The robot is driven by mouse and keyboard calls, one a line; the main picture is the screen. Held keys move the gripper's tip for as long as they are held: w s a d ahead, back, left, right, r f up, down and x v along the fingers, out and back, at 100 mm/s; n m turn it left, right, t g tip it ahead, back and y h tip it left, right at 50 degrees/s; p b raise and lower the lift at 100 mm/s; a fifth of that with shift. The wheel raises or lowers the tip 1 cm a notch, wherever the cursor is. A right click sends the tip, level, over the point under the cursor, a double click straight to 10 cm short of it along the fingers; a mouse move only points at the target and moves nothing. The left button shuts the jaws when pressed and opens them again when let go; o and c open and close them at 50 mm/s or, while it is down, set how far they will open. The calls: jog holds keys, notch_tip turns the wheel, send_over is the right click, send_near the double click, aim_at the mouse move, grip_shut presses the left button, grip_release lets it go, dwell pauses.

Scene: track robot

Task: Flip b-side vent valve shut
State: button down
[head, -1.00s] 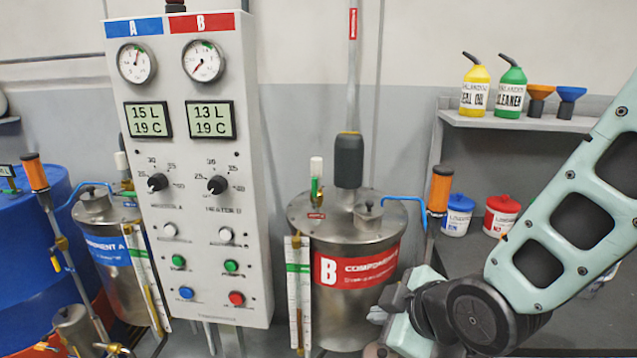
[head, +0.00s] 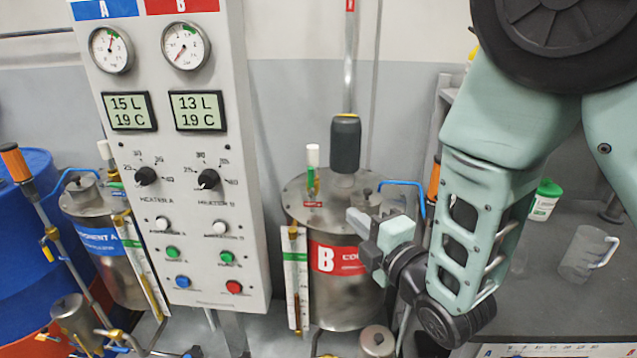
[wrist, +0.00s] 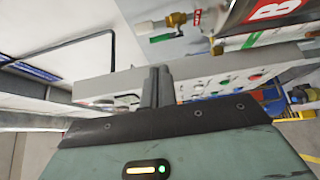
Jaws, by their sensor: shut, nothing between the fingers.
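The B-side vent valve (head: 312,180) stands upright on the lid of the B tank (head: 338,275), with a white cap above it and a red tag at its foot. Its green lever (head: 310,180) appears upright, along the valve body. In the wrist view the brass valve (wrist: 177,19) shows at the top, with its green lever (wrist: 166,37) lying along the pipe line. My gripper (head: 358,222) is right of and lower than the valve, in front of the tank's lid edge, apart from the lever. Its fingers (wrist: 157,86) are shut and empty.
The control cabinet (head: 185,250) stands left of the B tank. A grey bench with a clear jug (head: 585,255) lies at right.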

aim_at(313, 180)
jog(key=shift+w, duration=0.1)
jog(key=p+x, duration=0.6)
jog(key=x, duration=0.6)
jog(key=shift+w+a+r, duration=0.1)
jog(key=shift+w+r, duration=0.05)
jog(key=shift+w, duration=0.1)
jog(key=shift+w+a, duration=0.35)
jog(key=shift+w, duration=0.2)
